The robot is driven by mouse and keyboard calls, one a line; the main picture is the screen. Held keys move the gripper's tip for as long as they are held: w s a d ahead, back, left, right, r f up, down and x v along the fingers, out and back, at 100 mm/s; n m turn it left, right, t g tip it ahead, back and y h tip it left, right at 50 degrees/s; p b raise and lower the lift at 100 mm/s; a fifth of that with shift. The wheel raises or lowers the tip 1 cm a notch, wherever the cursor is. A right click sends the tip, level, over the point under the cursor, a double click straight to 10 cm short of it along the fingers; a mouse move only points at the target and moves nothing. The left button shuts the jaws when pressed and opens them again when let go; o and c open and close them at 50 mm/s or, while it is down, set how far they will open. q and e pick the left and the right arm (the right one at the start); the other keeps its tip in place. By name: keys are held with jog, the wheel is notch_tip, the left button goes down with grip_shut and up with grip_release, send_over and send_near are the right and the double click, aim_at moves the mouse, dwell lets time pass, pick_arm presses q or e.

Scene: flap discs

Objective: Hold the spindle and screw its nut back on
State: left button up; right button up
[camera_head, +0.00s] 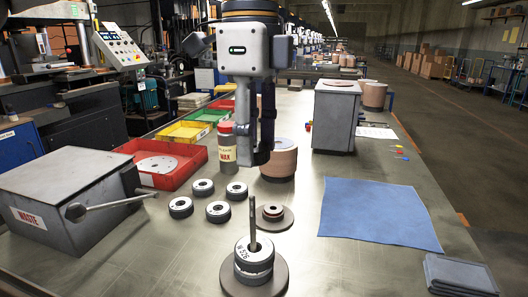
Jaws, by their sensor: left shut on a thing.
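The spindle (253,218) is a grey rod standing upright through a stack of black and white flap discs (254,257), marked with a number, on a round dark base (278,281). Its top end is bare. My left gripper (262,158) hangs above and behind the spindle, pointing down. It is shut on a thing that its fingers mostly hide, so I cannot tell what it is. No nut shows clearly. My right gripper is not in view.
Several loose flap discs (181,207) lie left of the spindle. A blue cloth (376,212) and a dark folded pad (459,274) lie right.

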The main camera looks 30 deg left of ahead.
pick_arm(q)
jog(key=shift+f, duration=0.1)
jog(key=shift+a+f, duration=0.1)
jog(key=shift+f, duration=0.25)
notch_tip(320, 180, down, 3)
jog(key=shift+a+f+b, duration=0.1)
jog(key=shift+f+b, duration=0.1)
jog(key=shift+b, duration=0.4)
jog(key=shift+f, duration=0.3)
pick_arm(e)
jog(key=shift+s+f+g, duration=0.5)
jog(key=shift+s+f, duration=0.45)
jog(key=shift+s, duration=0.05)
pick_arm(q)
jog(key=shift+s+r, duration=0.1)
jog(key=shift+r, duration=0.05)
jog(key=shift+f, duration=1)
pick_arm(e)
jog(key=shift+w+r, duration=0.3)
pick_arm(q)
jog(key=shift+f, duration=0.25)
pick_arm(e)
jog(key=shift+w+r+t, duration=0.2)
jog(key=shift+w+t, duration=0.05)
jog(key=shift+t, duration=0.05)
pick_arm(q)
jog(key=o, duration=1.2)
